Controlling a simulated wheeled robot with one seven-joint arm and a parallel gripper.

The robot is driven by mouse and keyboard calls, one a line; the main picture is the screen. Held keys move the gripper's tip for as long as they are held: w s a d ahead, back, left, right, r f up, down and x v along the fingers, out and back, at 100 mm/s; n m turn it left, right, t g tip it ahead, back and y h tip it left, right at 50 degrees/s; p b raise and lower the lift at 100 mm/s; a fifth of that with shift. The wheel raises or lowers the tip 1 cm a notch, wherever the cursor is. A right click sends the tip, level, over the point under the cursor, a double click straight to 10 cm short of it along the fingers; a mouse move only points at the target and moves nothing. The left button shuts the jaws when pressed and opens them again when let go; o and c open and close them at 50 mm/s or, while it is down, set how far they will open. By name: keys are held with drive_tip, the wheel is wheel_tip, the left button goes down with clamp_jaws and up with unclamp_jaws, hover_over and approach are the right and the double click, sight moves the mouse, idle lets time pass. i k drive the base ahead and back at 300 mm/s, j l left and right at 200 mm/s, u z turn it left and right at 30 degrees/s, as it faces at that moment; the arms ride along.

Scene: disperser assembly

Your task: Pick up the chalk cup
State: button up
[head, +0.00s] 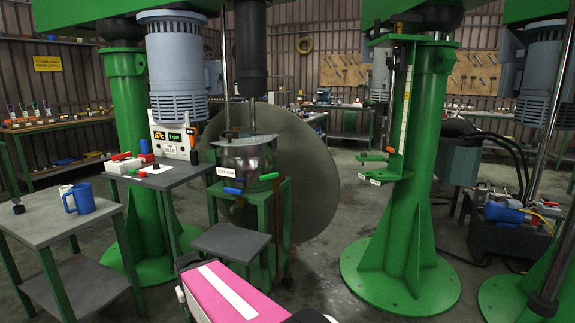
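A blue mug (80,198) with a handle on its left stands upright on the grey-topped table (45,234) at the left. It is the only clear cup in the head view. I cannot tell whether it holds chalk. A small whitish item shows partly behind it, too hidden to name. My gripper is not in view, and nothing seen is touching the mug.
A small dark knob-like item (18,206) sits left of the mug. A second table (165,180) holds red and white blocks. A steel pot (245,158) stands on a green stand. Green columns (400,200) rise at the right; open floor (330,235) lies between.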

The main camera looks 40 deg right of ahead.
sight(69, 199)
drive_tip(key=i+j+z, duration=0.1)
drive_tip(key=z, duration=0.4)
drive_tip(key=i+j+z, duration=0.1)
drive_tip(key=j+z, duration=0.5)
drive_tip(key=z, duration=0.35)
drive_tip(key=j, duration=0.75)
drive_tip(key=u, duration=1.75)
drive_tip(key=l, duration=0.1)
